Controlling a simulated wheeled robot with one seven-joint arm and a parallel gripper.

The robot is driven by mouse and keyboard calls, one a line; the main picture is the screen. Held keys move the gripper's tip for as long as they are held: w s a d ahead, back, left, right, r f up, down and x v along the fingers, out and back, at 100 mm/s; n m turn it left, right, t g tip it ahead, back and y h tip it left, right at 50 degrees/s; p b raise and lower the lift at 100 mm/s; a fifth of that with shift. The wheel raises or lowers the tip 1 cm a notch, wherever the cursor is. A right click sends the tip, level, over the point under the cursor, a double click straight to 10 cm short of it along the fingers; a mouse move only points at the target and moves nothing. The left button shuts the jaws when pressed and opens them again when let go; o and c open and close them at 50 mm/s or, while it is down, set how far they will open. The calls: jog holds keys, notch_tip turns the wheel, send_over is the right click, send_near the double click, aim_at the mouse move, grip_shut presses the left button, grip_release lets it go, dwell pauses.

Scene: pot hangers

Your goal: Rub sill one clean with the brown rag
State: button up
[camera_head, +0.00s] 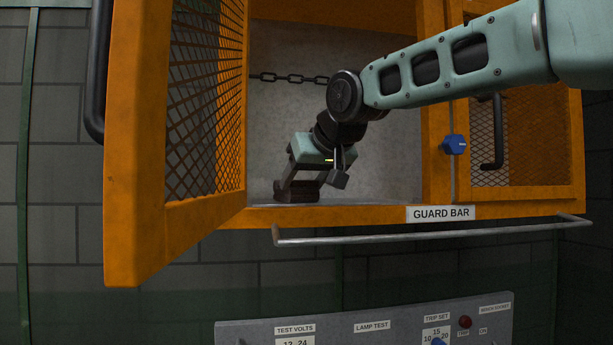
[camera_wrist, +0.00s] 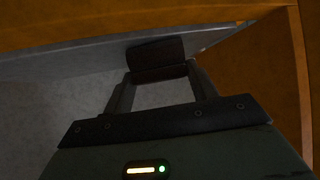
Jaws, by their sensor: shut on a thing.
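My gripper (camera_head: 298,186) reaches into the open orange cabinet and is shut on the brown rag (camera_head: 297,193), a dark brown block-like pad. The rag is low in the cabinet, at the sill (camera_head: 365,201), the pale grey floor strip behind the front rail. In the wrist view the rag (camera_wrist: 156,54) sits between the fingertips, against or just above the grey sill surface (camera_wrist: 80,60). I cannot tell whether it presses on it. No label reading sill one shows. The part of the sill under the rag is hidden.
The mesh door (camera_head: 176,140) stands open at the left. A chain (camera_head: 290,77) hangs across the cabinet's back. A closed mesh door (camera_head: 525,140) and a blue knob (camera_head: 454,145) are at right. The metal guard bar (camera_head: 430,236) runs below, above a labelled control panel (camera_head: 380,322).

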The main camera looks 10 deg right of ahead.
jog(key=shift+w+f+p, duration=0.15)
jog(key=shift+w+p, duration=0.4)
jog(key=shift+w, duration=0.75)
jog(key=shift+w+d+p, duration=0.1)
jog(key=shift+w+p, duration=0.95)
jog(key=shift+w, duration=0.45)
notch_tip(320, 180, up, 5)
jog(key=p, duration=0.3)
jog(key=shift+s+f+b, duration=0.3)
jog(key=shift+s+b, duration=0.05)
jog(key=shift+b, duration=0.1)
jog(key=s+b, duration=0.9)
jog(key=s, duration=1)
jog(key=shift+s+f, duration=0.1)
jog(key=shift+s, duration=0.05)
